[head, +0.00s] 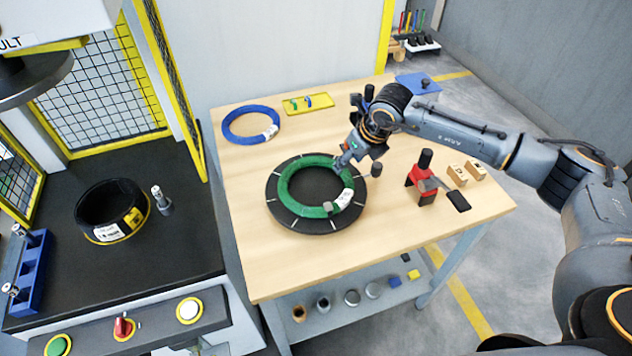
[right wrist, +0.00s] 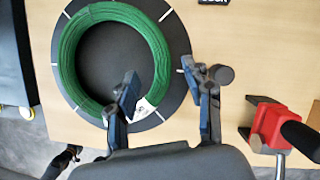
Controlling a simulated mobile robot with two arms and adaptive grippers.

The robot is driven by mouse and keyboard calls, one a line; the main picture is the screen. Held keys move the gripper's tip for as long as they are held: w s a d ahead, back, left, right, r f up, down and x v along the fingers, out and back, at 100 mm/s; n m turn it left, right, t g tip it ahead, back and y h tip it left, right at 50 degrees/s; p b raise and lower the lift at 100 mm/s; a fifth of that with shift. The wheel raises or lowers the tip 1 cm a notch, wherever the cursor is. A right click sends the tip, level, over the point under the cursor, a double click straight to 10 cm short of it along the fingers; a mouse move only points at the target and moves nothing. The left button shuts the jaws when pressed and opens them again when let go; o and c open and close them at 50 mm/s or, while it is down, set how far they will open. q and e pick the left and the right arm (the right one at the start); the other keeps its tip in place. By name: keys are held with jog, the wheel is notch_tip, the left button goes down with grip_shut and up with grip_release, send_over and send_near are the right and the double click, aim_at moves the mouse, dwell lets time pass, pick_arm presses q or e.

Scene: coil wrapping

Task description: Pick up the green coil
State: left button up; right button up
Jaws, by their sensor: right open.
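The green coil (head: 291,187) lies flat on a round black turntable with white marks (head: 275,211) on the wooden table. A white label shows on the coil's right side. My right gripper (head: 358,168) is open and empty at the coil's upper right edge in the head view. In the right wrist view the coil (right wrist: 70,55) lies ahead, and the open fingers of the right gripper (right wrist: 168,92) stand either side of its band.
A blue coil (head: 239,133) and a yellow tray (head: 308,104) lie at the back. A red tool with a black handle (head: 425,180) and wooden blocks (head: 457,174) stand at the right. A black coil (head: 104,208) sits on the machine at left. The table's front is clear.

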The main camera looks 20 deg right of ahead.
jog(key=shift+w+f+p, duration=0.25)
jog(key=shift+p, duration=0.05)
jog(key=p+x, duration=0.1)
jog(key=x, duration=0.2)
jog(key=shift+w+f, duration=0.1)
jog(key=shift+w, duration=0.2)
jog(key=shift+w+a+f, duration=0.1)
jog(key=shift+w+f, duration=0.05)
jog(key=shift+f, duration=0.3)
grip_shut()
jog(key=shift+r, duration=0.15)
